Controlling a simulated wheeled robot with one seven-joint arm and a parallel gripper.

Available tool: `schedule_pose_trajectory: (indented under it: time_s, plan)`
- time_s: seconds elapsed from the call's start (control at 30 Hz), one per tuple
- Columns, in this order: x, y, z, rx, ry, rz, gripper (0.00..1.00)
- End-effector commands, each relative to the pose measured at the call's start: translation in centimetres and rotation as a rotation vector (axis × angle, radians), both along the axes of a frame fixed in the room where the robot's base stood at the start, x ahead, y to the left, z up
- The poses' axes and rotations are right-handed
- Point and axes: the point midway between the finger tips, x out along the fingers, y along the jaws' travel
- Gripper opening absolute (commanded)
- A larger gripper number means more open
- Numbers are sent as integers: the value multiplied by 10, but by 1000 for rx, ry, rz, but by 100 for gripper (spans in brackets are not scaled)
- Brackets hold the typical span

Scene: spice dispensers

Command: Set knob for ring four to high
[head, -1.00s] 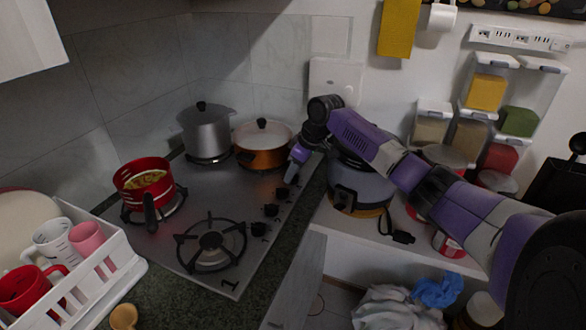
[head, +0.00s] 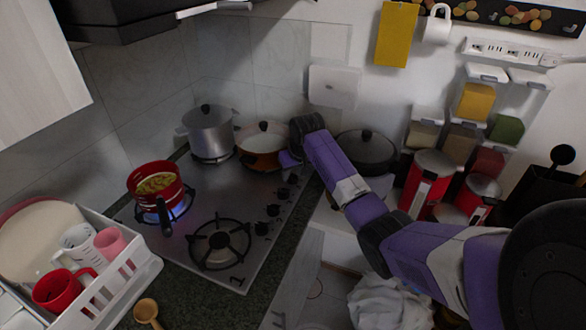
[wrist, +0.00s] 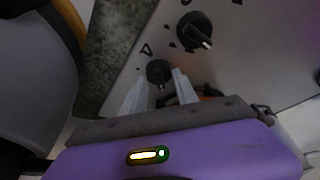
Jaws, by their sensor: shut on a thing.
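The steel hob (head: 150,235) has a row of black knobs along its right edge, seen in the head view. My gripper (wrist: 159,82) reaches down at the far end of this row. In the wrist view its two pale fingers stand on either side of one black knob (wrist: 158,71) and are shut on it. A neighbouring knob (wrist: 194,30) with a pale pointer mark stands free of the fingers. In the head view, my arm hides my fingertips and the held knob. A blue flame (head: 180,209) burns under the red pot (head: 155,185).
A grey pot (head: 210,133) and an orange pan (head: 262,150) stand at the back of the hob. A dark lidded pot (head: 366,153) stands close to the right of my gripper. A white dish rack (head: 110,285) stands at the front left. The front right burner (head: 220,243) is empty.

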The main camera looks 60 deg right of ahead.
Motion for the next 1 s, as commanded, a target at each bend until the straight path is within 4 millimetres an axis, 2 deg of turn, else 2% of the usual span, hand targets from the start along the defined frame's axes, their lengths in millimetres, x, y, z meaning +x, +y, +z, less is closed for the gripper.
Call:
schedule_pose_trajectory:
  time_s: [0.3,0.77,0.8,0.9,1.0]
  plan:
    - [0,-1,1,-2,-1,-98,0]
    - [1,-1,1,-3,-3,-111,0]
    - [1,-1,1,-3,-3,-111,37]
    - [1,-1,1,-3,-3,-111,57]
    - [1,-1,1,-2,-2,-110,57]
